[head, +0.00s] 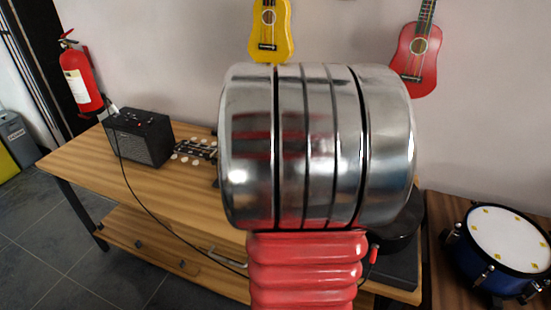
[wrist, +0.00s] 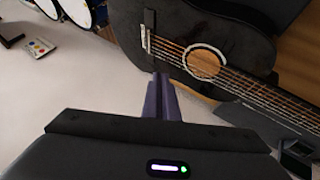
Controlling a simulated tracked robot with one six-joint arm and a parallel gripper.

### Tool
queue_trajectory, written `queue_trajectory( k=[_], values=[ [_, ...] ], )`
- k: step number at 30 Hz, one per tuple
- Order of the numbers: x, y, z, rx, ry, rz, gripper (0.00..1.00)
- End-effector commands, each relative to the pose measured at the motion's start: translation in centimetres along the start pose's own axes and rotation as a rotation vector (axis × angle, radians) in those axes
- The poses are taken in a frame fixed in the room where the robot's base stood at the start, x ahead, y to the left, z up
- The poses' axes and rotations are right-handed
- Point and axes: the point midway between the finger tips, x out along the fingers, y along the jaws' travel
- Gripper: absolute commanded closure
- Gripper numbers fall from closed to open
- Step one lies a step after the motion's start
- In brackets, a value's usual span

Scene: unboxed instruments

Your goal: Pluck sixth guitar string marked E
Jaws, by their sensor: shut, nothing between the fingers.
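A black acoustic guitar (wrist: 185,25) fills the upper right of the wrist view. Its strings (wrist: 255,88) run from the bridge (wrist: 148,32) across the white-ringed sound hole (wrist: 204,63) toward the lower right. No E mark can be read, so I cannot tell the sixth string apart. My gripper (wrist: 160,78) is shut and empty, its dark fingertips in front of or over the guitar's near edge, below the bridge; contact cannot be told. In the head view my arm hides most of the guitar; its headstock with pale pegs (head: 194,150) shows at left, part of its dark body (head: 402,228) at right.
The guitar lies on a wooden table (head: 95,158) beside a black amplifier (head: 141,136) with a trailing cable. A blue drum (head: 508,240) stands at right. Yellow (head: 270,30) and red (head: 415,58) small guitars hang on the wall; a fire extinguisher (head: 80,75) is at left.

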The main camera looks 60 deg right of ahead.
Motion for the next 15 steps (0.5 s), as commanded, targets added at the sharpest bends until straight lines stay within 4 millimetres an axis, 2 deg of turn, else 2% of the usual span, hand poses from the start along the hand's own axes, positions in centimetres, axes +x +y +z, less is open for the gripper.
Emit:
queue_trajectory(
  k=[1,3,6,15],
  values=[
    [1.7,1.3,-0.3,0.025,-0.012,0.032,1.0],
    [3.2,2.6,-0.8,0.053,-0.016,0.064,1.0],
    [4.5,3.8,-1.1,0.076,-0.02,0.092,1.0],
    [4.9,4.2,-1.2,0.084,-0.019,0.102,1.0]
  ],
)
